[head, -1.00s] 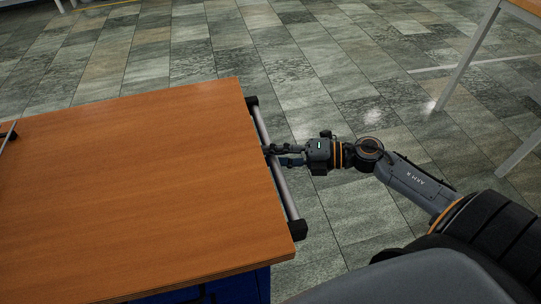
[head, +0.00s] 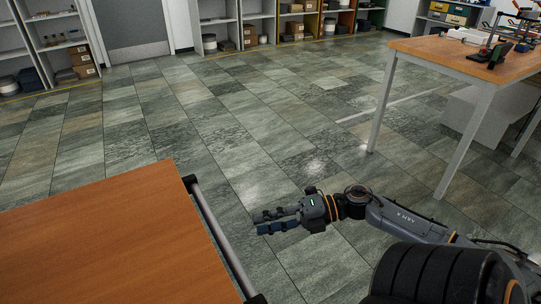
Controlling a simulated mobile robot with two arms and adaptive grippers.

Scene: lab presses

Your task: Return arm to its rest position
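My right arm (head: 395,218) comes in from the lower right and stretches left over the floor. My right gripper (head: 258,222) is at its end, with its two fingers pointing left and a narrow gap between them. It is open and empty. It is apart from the grey handle bar (head: 220,240) on the edge of the wooden-topped cart or table (head: 110,245), with floor showing between them. My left arm and gripper are not in view.
A wooden workbench (head: 450,58) with lab items and pale metal legs stands at the right. Shelves (head: 60,45) and a grey door (head: 135,28) line the back wall. The tiled floor (head: 240,130) in the middle is clear.

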